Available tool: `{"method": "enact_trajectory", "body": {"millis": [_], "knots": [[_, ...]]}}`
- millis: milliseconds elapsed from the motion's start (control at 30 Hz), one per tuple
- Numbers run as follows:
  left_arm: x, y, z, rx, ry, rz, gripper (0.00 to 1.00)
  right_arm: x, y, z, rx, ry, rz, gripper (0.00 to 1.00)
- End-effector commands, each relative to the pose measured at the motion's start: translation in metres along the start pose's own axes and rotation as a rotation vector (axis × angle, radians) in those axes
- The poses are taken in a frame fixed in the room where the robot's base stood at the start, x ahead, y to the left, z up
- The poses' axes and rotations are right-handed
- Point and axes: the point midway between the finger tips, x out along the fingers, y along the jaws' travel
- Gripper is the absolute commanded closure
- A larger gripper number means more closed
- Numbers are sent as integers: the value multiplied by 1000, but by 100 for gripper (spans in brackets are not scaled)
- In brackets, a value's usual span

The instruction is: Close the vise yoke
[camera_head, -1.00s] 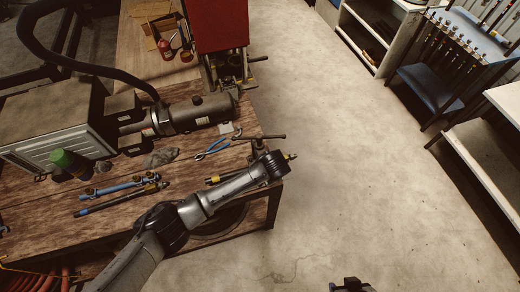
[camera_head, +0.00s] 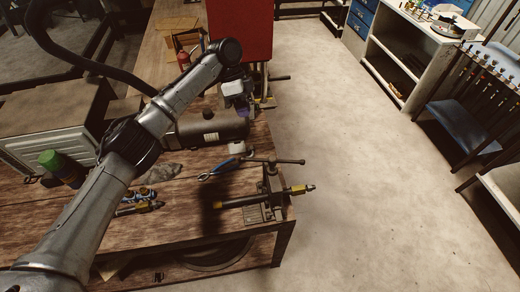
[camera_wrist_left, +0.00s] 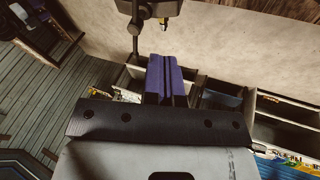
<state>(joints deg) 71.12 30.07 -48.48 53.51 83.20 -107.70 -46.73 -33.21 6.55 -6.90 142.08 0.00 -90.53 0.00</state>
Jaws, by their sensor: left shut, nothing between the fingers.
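The vise (camera_head: 270,190) stands at the right front corner of the wooden bench, with a long T-handle bar (camera_head: 275,161) across its top. A dark rod with yellow bands (camera_head: 296,190) passes through it and sticks out past the bench edge. The vise also shows in the left wrist view (camera_wrist_left: 140,12), partly cut off at the top. I cannot tell whether its yoke is open or closed. My right gripper is out of view.
Blue-handled pliers (camera_head: 222,167) lie left of the vise. A black cylindrical machine (camera_head: 205,131) and a red cabinet (camera_head: 240,30) stand behind. A green-capped container (camera_head: 55,163) is at the left. The floor right of the bench is clear, with shelves beyond.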

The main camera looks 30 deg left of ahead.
Motion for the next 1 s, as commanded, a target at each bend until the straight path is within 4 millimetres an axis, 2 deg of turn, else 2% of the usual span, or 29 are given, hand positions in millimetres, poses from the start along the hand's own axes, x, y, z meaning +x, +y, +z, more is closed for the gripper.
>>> {"method": "enact_trajectory", "body": {"millis": [100,200,700,1000], "knots": [[-4,1,5,12,24,20,100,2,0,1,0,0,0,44],[2,2,4,16,29,24,100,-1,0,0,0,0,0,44],[92,4,1,15,26,25,100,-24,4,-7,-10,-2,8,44],[112,26,7,15,27,22,100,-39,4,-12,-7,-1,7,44]]}}
